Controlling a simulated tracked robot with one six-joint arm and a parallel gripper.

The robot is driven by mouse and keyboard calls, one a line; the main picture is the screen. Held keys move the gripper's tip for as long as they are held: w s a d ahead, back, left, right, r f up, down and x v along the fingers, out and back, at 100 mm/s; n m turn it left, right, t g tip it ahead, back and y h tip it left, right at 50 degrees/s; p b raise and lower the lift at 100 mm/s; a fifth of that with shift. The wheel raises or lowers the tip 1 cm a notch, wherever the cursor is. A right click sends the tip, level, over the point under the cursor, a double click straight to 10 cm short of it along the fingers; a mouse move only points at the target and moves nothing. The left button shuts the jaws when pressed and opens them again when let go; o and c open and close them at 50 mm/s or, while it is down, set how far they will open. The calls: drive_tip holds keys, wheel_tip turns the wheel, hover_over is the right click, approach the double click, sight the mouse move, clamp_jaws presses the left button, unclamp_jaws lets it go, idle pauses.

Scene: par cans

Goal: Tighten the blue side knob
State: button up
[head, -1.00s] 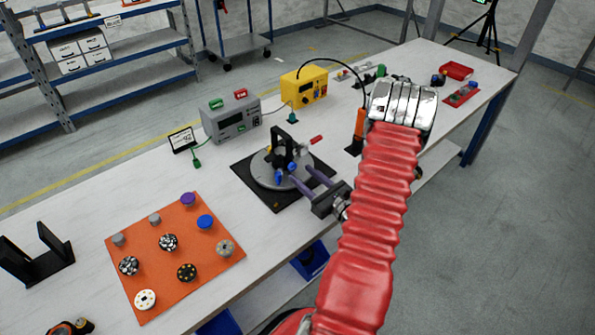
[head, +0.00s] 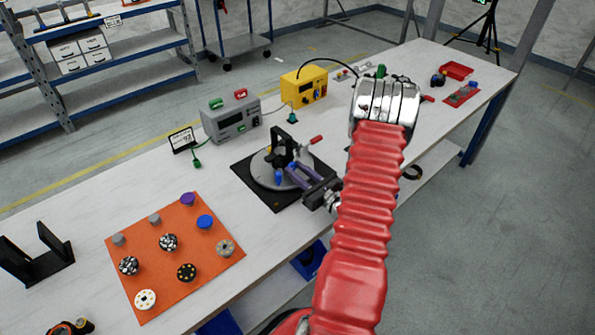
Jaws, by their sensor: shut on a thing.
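A round grey turntable fixture (head: 262,176) with a black upright bracket sits on a black mat (head: 277,203) on the bench. Two blue knobs show at its front: one lower left (head: 279,177), and the blue side knob (head: 292,166) slightly up and right. My gripper (head: 294,170) reaches in from the right, its two grey-purple fingers shut on the blue side knob. The fingers partly hide the knob, so how far it is turned cannot be seen.
A red-handled lever (head: 316,140) stands behind my gripper. A grey meter box (head: 231,119) and a yellow box (head: 304,87) are farther back. An orange mat (head: 175,260) with several round parts lies at the left. My red-sleeved arm hides part of the right bench.

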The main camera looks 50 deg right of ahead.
drive_tip(key=c, duration=0.5)
drive_tip(key=shift+o, duration=0.2)
drive_tip(key=shift+d+m, duration=0.1)
drive_tip(key=shift+m, duration=2.3)
drive_tip(key=o, duration=1.1)
